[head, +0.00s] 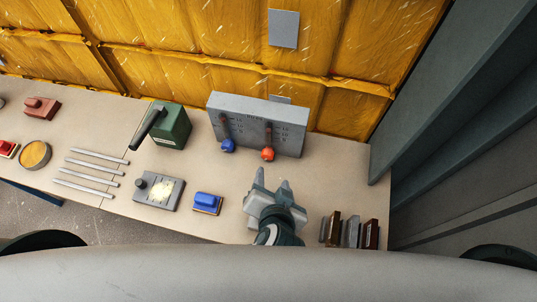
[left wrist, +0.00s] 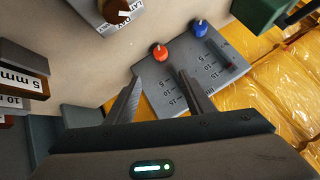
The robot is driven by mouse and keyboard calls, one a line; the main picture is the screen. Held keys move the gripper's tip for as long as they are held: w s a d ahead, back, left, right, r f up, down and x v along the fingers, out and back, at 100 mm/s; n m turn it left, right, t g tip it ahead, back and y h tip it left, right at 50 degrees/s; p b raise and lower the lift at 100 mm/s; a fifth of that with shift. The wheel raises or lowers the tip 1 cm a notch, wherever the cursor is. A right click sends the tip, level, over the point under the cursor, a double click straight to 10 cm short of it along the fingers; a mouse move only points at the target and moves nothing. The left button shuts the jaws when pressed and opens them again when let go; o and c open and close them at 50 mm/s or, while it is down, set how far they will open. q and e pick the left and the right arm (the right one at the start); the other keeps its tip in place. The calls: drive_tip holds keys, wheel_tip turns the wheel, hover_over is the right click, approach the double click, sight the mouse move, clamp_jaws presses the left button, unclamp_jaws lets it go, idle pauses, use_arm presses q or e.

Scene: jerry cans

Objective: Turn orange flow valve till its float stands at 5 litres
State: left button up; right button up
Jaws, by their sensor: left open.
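The grey flow panel (head: 250,112) stands at the back of the bench. The orange flow valve (head: 268,154) is a round knob low on its front, right of the blue valve (head: 227,146). Above each knob is a tube with a printed scale; the orange valve's float height is too small to read. My left gripper (head: 272,180) is open and empty, in front of the panel and apart from the orange valve. In the left wrist view the orange valve (left wrist: 160,52) lies just beyond the gap between my open fingertips (left wrist: 158,80). My right gripper is not in view.
A green box with a dark handle (head: 173,127) stands left of the panel. A grey meter (head: 159,191) and a blue block (head: 207,202) lie in front. Dark labelled blocks (head: 371,235) stand at the right. Several metal rods (head: 92,172) lie left.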

sight(268, 157)
use_arm(q)
drive_tip(key=shift+s+n+y, duration=0.15)
drive_tip(key=shift+n+y, duration=0.15)
drive_tip(key=shift+n, duration=0.6)
drive_tip(key=shift+f, duration=0.1)
drive_tip(key=p+x, duration=0.4)
drive_tip(key=x, duration=1.1)
drive_tip(key=shift+w+f, duration=0.2)
drive_tip(key=shift+w, duration=0.05)
drive_tip(key=shift+p+x, duration=0.35)
drive_tip(key=shift+x, duration=0.5)
drive_tip(key=shift+s+f, duration=0.1)
drive_tip(key=shift+c, duration=0.2)
drive_tip(key=c, duration=1)
